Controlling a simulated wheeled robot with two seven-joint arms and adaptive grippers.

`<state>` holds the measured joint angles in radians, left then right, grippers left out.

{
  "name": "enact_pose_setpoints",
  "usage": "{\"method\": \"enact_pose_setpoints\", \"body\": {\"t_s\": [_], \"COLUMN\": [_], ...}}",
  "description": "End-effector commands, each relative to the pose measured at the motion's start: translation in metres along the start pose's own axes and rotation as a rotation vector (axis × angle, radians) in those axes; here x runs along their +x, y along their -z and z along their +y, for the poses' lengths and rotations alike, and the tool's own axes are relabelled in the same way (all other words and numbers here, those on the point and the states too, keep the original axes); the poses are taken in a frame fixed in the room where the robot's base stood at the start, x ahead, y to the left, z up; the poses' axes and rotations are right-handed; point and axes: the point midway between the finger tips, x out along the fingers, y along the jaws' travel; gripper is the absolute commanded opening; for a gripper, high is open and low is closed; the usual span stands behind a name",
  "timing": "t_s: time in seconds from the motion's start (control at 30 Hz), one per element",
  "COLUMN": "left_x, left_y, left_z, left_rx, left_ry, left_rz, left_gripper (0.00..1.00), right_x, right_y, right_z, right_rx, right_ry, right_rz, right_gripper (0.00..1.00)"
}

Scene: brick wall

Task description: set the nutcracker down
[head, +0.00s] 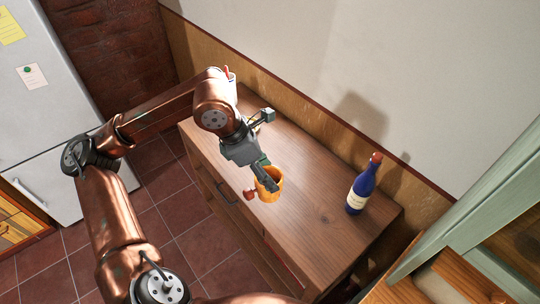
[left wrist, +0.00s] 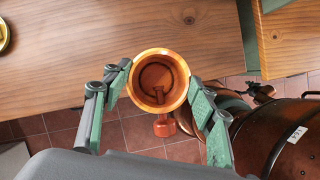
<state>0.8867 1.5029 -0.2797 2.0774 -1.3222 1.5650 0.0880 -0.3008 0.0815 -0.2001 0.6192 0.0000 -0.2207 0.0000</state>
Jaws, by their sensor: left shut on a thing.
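The nutcracker (head: 269,191) is an orange wooden cup with a red screw handle. In the head view it is at the front part of the wooden cabinet top (head: 315,210), with its handle pointing toward the front edge. My left gripper (head: 264,177) is shut on it. In the left wrist view the nutcracker (left wrist: 159,55) sits between the two green-padded fingers (left wrist: 160,92), its open mouth facing the camera and its handle over the floor side. I cannot tell whether its base touches the top. My right gripper is not in view.
A blue bottle (head: 361,190) with a red cap stands upright to the right on the cabinet top. A yellowish object (left wrist: 3,36) shows partly in the left wrist view's upper left corner. Bare wood lies between the nutcracker and the bottle. The wall runs behind.

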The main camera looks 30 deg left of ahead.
Motion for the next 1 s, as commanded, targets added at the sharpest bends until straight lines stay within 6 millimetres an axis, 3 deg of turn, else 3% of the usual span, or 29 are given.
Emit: {"method": "enact_pose_setpoints", "body": {"t_s": [0.17, 0.5, 0.6, 0.8, 1.0], "left_x": [0.008, 0.059, 0.082, 0.107, 0.117], "left_y": [-0.005, -0.034, -0.032, -0.035, -0.035], "left_z": [0.012, 0.075, 0.087, 0.105, 0.111], "left_rx": [-0.030, -0.029, -0.028, -0.027, -0.025], "left_ry": [-0.009, -0.007, -0.006, -0.009, -0.008], "left_rz": [-0.001, 0.000, 0.002, 0.000, 0.000], "left_gripper": [0.24, 0.24, 0.24, 0.24, 0.24], "right_x": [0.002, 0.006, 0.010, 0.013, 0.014], "right_y": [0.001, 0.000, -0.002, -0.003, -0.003], "right_z": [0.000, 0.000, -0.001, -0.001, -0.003], "right_rx": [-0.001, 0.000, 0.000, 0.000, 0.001], "right_ry": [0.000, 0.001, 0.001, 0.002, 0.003], "right_rz": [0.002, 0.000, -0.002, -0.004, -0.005], "right_gripper": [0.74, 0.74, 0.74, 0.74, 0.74]}}
